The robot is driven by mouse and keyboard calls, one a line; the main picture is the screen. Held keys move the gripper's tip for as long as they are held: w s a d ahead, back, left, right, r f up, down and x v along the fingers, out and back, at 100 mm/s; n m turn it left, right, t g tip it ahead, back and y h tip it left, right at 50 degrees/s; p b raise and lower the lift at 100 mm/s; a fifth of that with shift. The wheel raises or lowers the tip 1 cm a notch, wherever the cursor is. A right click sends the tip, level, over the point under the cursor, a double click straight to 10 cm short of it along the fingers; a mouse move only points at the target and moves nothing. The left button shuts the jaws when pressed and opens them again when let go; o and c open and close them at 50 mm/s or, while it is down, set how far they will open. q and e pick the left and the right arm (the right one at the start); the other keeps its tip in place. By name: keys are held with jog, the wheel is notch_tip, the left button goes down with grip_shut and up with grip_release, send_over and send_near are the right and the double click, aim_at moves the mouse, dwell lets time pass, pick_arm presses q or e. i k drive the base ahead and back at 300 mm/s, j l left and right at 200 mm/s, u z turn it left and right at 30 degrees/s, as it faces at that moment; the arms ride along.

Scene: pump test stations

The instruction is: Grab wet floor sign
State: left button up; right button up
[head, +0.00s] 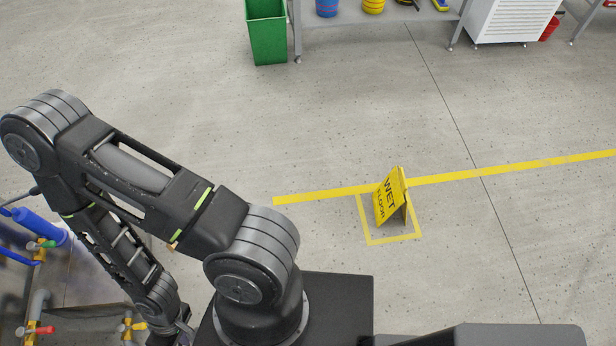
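The yellow wet floor sign (388,199) stands upright like a small tent on the grey floor, inside a yellow taped square, in the right half of the head view. Its dark "WET FLOOR" lettering faces left. Nothing touches it except the floor. My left arm comes in from the left and bends down to the lower left, where its gripper end is cut off or hidden. My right gripper is not in the picture.
A yellow floor line (500,171) runs just behind the sign. Blue pipes and valves (42,228) stand at the lower left. A green bin (267,32), a bench (350,16) and a white cabinet (509,20) stand at the back. The floor around the sign is clear.

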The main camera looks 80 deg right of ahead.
aim_at(390, 195)
jog(key=z, duration=3.8)
jog(key=i+z, duration=0.4)
jog(key=i+j+z, duration=0.1)
jog(key=i+z, duration=0.15)
jog(key=z, duration=0.15)
jog(key=i+j+z, duration=0.2)
jog(key=z, duration=0.2)
jog(key=i+j, duration=0.05)
jog(key=i, duration=0.05)
